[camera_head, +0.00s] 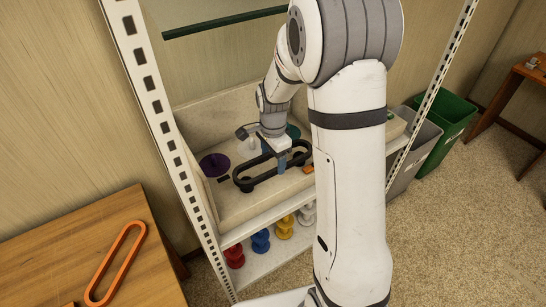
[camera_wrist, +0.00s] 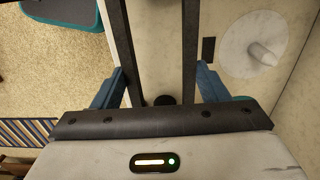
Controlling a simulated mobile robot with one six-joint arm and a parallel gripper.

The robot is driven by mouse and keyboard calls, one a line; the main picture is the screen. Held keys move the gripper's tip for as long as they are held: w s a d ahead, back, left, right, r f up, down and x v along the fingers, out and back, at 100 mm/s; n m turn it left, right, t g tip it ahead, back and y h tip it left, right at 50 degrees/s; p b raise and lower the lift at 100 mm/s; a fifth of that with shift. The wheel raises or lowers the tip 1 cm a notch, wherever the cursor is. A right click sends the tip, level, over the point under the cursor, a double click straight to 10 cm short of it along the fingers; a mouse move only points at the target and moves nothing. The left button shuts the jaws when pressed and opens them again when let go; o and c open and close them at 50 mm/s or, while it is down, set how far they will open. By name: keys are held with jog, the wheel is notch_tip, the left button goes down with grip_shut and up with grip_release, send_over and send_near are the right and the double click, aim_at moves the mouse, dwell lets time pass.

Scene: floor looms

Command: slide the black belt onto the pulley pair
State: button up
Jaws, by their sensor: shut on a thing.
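The black belt (camera_head: 262,157) is a long oval loop over the pale shelf board. My gripper (camera_head: 282,163) is shut on it, with its blue fingers on the outer faces of the two long sides. In the wrist view, the belt's sides (camera_wrist: 190,50) run up between the fingertips of my gripper (camera_wrist: 160,88). A dark round pulley (camera_wrist: 163,100) shows between the sides, partly hidden by the gripper body. I cannot tell whether the belt is seated.
A purple disc (camera_head: 214,165) lies left of the belt, a teal disc (camera_head: 293,131) behind it. Red (camera_head: 234,256), blue (camera_head: 260,241) and yellow (camera_head: 284,227) spools stand below. Perforated uprights (camera_head: 165,130) frame the shelf. An orange loop (camera_head: 115,262) lies on the wooden table (camera_head: 60,245).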

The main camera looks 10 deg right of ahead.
aim_at(273, 167)
jog(key=shift+f, duration=0.15)
jog(key=shift+f+b, duration=1.15)
jog(key=shift+f, duration=0.15)
jog(key=shift+f, duration=0.1)
dwell(0.4)
jog(key=shift+f+b, duration=0.65)
jog(key=shift+f, duration=0.15)
jog(key=o, duration=1.1)
jog(key=shift+r, duration=0.1)
notch_tip(273, 167, up, 8)
jog(key=shift+f, duration=0.15)
